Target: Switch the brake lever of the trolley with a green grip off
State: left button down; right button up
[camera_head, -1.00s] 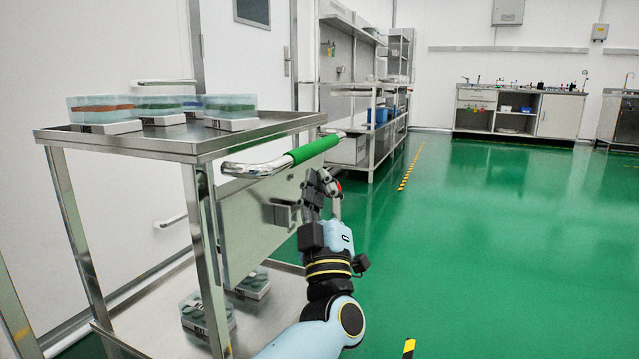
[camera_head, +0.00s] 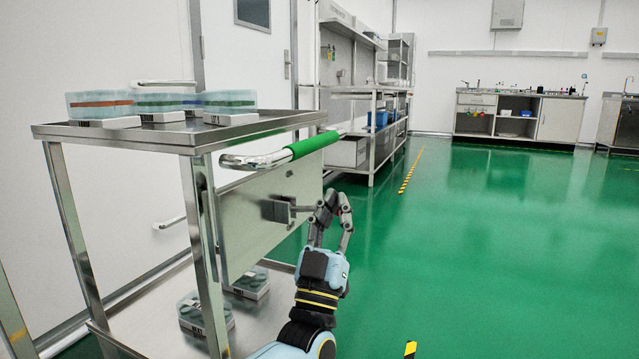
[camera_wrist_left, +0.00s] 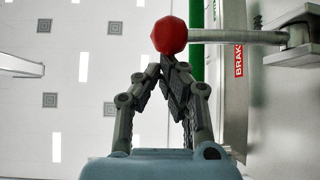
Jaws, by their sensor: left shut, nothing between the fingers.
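The trolley (camera_head: 180,140) stands at left, with a green grip (camera_head: 312,145) on its handle. The brake lever's grey mount (camera_head: 278,210) is on the side panel below the handle. In the wrist view the lever rod (camera_wrist_left: 235,36) runs left from its mount (camera_wrist_left: 298,45) to a red ball knob (camera_wrist_left: 171,35), beside the red BRAKE label (camera_wrist_left: 238,60). The green grip (camera_wrist_left: 197,60) shows behind. My left gripper (camera_head: 335,196) is shut and empty below the handle. Its fingertips (camera_wrist_left: 168,66) are close to the knob; contact is unclear. The knob is mostly hidden in the head view.
Clear boxes with coloured contents (camera_head: 230,102) stand on the trolley's top, and more boxes (camera_head: 195,312) on its lower shelf. A metal shelf rack (camera_head: 372,140) stands behind. Green floor (camera_head: 490,260) is free to the right; a white wall (camera_head: 110,50) is at left.

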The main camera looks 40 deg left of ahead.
pick_arm(q)
notch_tip(320, 180, down, 9)
jog(key=m+g+h+b, duration=0.1)
jog(key=m+h+b, duration=0.1)
jog(key=m+h, duration=1.3)
jog(key=shift+a+m+g+h, duration=0.35)
jog(key=shift+m+g+h, duration=0.05)
jog(key=shift+m, duration=0.8)
pick_arm(e)
jog(key=shift+w+f+t, duration=0.2)
jog(key=shift+f+t, duration=0.35)
jog(key=shift+f, duration=0.15)
jog(key=shift+w+f+t, duration=0.25)
jog(key=shift+f+t, duration=0.25)
jog(key=shift+f, duration=0.25)
jog(key=shift+w+f+t, duration=0.2)
jog(key=shift+f+t, duration=0.35)
jog(key=shift+f, duration=0.15)
pick_arm(q)
jog(key=shift+s+f, duration=0.1)
jog(key=shift+f, duration=0.05)
